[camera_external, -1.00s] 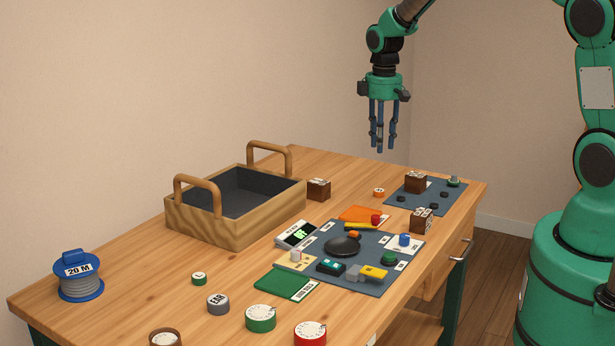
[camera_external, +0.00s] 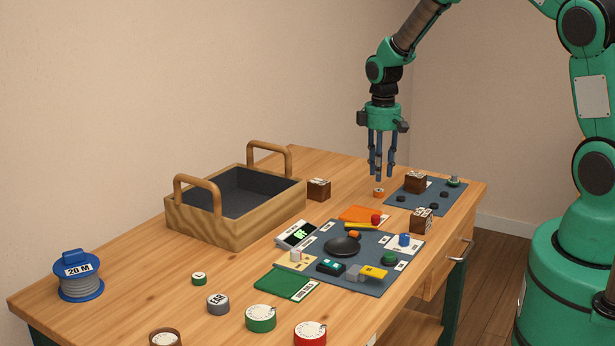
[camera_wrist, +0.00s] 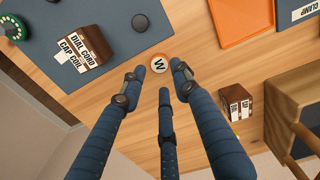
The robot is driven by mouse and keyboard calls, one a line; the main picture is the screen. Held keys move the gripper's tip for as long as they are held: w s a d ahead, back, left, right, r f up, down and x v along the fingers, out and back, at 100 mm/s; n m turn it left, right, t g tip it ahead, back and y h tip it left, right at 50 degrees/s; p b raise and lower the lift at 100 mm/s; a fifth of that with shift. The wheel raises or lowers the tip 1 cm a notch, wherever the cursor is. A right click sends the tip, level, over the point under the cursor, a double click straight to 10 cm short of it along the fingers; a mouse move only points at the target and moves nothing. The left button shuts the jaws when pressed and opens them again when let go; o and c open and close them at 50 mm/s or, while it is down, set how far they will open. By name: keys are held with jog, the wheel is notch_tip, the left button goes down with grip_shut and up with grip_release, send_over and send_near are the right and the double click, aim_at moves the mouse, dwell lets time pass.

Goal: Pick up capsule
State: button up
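No part reads plainly as a capsule. A small round orange piece (camera_external: 379,192) with a white top lies on the wooden table just below my gripper (camera_external: 381,175). In the wrist view, the orange piece (camera_wrist: 152,63) bears the letter W and lies just beyond the fingertips. My gripper (camera_wrist: 161,80) has three blue fingers pointing down, apart, with nothing between them. They are a little above the table and do not seem to touch the piece.
A blue-grey mat (camera_external: 427,207) with a brown block (camera_external: 415,182) and small black discs lies right of the gripper. Another brown block (camera_external: 318,189) stands to its left, beside a wooden tray (camera_external: 236,234). A larger mat with phone parts and an orange sheet (camera_external: 358,213) lies nearer the camera.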

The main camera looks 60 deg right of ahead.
aim_at(379, 190)
jog(key=shift+f, duration=0.15)
jog(key=shift+f+b, duration=0.85)
jog(key=shift+f, duration=1.7)
jog(key=c, duration=0.8)
